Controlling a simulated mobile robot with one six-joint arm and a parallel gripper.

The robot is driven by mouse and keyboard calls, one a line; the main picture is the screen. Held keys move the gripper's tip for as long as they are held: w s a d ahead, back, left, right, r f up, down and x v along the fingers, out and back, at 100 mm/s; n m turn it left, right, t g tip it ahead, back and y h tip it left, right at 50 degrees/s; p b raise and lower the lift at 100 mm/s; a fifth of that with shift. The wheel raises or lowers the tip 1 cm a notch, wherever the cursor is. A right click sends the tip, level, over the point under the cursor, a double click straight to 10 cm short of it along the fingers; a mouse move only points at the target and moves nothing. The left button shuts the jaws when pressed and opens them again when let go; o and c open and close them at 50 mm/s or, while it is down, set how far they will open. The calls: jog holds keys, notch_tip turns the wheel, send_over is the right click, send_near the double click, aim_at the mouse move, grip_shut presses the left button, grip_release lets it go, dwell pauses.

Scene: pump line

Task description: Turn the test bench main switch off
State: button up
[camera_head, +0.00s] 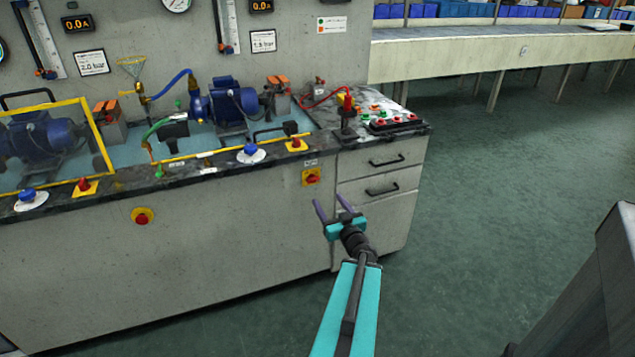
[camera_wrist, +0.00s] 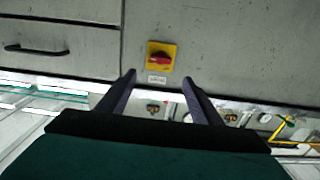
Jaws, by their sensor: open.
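The main switch is a red rotary knob (camera_head: 311,179) on a yellow square plate (camera_head: 311,175), on the front face of the grey test bench (camera_head: 230,230), left of the drawers. In the wrist view the red knob (camera_wrist: 160,59) on its yellow plate (camera_wrist: 169,48) lies ahead, between the lines of my fingers, with a small white label (camera_wrist: 157,79) beside it. The knob's handle looks roughly crosswise there; its exact setting is too small to read. My gripper (camera_head: 331,203) is open and empty, apart from the bench front and a little below and right of the switch; it also shows in the wrist view (camera_wrist: 159,80).
A red button on a yellow disc (camera_head: 142,217) sits farther left on the bench front. Drawers with black handles (camera_head: 382,191) are right of the switch. Pumps (camera_head: 232,103) and a control panel (camera_head: 392,122) stand on top. Open green floor (camera_head: 490,220) lies to the right.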

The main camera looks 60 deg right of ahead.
aim_at(314, 181)
jog(key=shift+x, duration=6.35)
